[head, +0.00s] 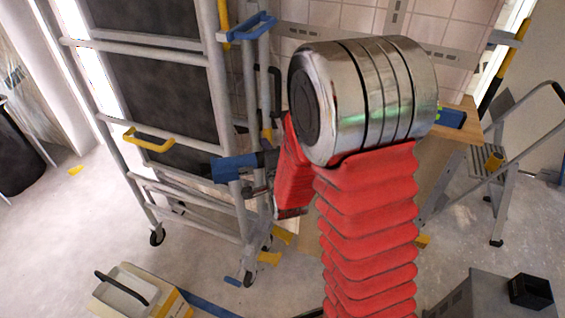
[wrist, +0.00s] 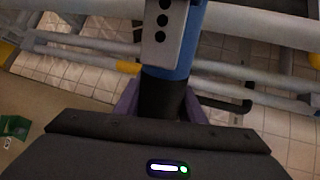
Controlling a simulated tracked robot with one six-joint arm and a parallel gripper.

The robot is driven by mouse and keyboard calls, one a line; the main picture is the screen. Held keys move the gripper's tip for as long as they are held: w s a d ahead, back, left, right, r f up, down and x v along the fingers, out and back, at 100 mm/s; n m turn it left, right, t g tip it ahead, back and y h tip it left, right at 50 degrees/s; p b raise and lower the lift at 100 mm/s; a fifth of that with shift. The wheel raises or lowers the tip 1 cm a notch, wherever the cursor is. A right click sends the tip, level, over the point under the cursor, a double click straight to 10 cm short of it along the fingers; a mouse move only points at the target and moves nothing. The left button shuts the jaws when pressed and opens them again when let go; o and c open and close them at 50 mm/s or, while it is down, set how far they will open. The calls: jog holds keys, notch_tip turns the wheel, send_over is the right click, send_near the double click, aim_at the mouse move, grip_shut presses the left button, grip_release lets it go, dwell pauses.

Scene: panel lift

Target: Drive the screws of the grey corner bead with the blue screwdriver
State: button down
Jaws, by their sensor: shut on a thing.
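My gripper (wrist: 160,100) shows in the wrist view as a dark body with purple fingers on either side of a black and blue tool. The fingers are shut on this tool, which I take for the blue screwdriver (wrist: 184,62). A grey plate with several dark holes (wrist: 160,24) lies across its far part; I cannot tell whether it is the grey corner bead. The screwdriver's tip is hidden. In the head view my red arm hides most of the gripper. A blue shape (head: 232,168) shows at the arm's end, in front of the scaffold. No screws can be made out.
A grey wheeled scaffold (head: 221,100) with yellow and blue fittings stands close to my gripper. Slotted grey strips (head: 455,53) run along the tiled wall behind. A stepladder (head: 505,180) stands at right. A pale box with a handle (head: 130,292) sits at front left. Floor at left is mostly clear.

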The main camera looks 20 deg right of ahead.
jog(key=shift+n+y, duration=0.5)
jog(key=shift+y, duration=0.2)
jog(key=a+r, duration=0.3)
jog(key=shift+w+r, duration=0.1)
jog(key=shift+w, duration=0.05)
